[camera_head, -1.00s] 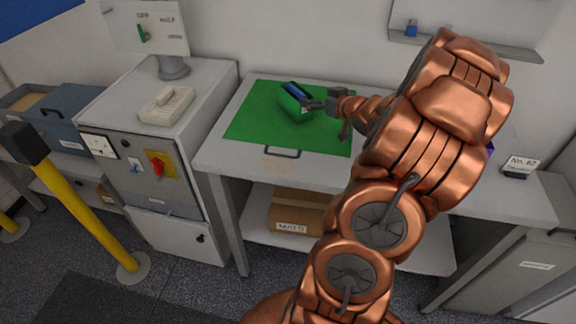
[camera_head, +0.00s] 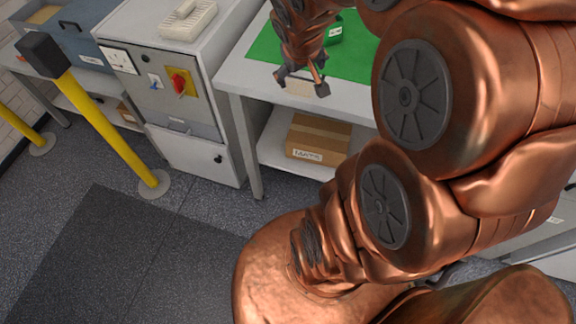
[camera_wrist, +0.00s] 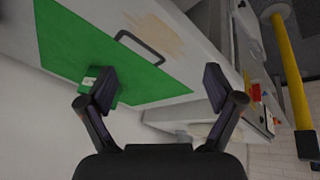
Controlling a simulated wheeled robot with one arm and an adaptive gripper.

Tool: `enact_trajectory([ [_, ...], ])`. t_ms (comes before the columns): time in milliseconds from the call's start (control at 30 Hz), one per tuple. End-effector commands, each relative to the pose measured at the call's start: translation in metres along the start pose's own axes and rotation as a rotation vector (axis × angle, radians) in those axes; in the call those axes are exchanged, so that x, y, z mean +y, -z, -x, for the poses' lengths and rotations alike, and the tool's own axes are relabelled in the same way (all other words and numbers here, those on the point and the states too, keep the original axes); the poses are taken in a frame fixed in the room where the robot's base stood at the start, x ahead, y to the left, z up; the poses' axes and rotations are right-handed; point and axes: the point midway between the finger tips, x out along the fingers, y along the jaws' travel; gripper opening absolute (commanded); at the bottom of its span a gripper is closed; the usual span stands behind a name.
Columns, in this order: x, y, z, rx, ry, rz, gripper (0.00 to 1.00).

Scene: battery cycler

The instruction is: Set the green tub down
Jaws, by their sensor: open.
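The green tub (camera_head: 335,34) with a white label stands on the green mat (camera_head: 355,60) on the bench, partly hidden behind my arm in the head view. In the wrist view the tub (camera_wrist: 90,80) is mostly hidden behind the left finger and blends with the mat (camera_wrist: 72,45). My gripper (camera_head: 301,85) is open and empty, at the bench's front edge, apart from the tub and on its near side. In the wrist view nothing is between the fingers of my gripper (camera_wrist: 160,80).
A grey cabinet with a red switch (camera_head: 179,83) stands left of the bench. A yellow post (camera_head: 108,128) stands in front of it. A cardboard box (camera_head: 318,140) is on the lower shelf. A dark handle (camera_wrist: 138,46) lies at the mat's edge. Floor at the left front is clear.

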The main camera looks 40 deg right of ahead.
Motion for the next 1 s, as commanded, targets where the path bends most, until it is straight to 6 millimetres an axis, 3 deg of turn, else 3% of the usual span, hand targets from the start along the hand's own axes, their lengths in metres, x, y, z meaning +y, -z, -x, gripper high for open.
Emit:
enact_trajectory([
  [100,-0.040,-0.044,0.029,-0.119,0.042,0.039,0.91],
  [300,-0.097,-0.130,0.077,-0.332,0.144,0.115,0.91],
  [500,-0.126,-0.188,0.113,-0.471,0.226,0.182,0.91],
  [667,-0.133,-0.202,0.122,-0.506,0.249,0.200,0.91],
  [1000,-0.133,-0.202,0.122,-0.507,0.249,0.199,0.91],
])
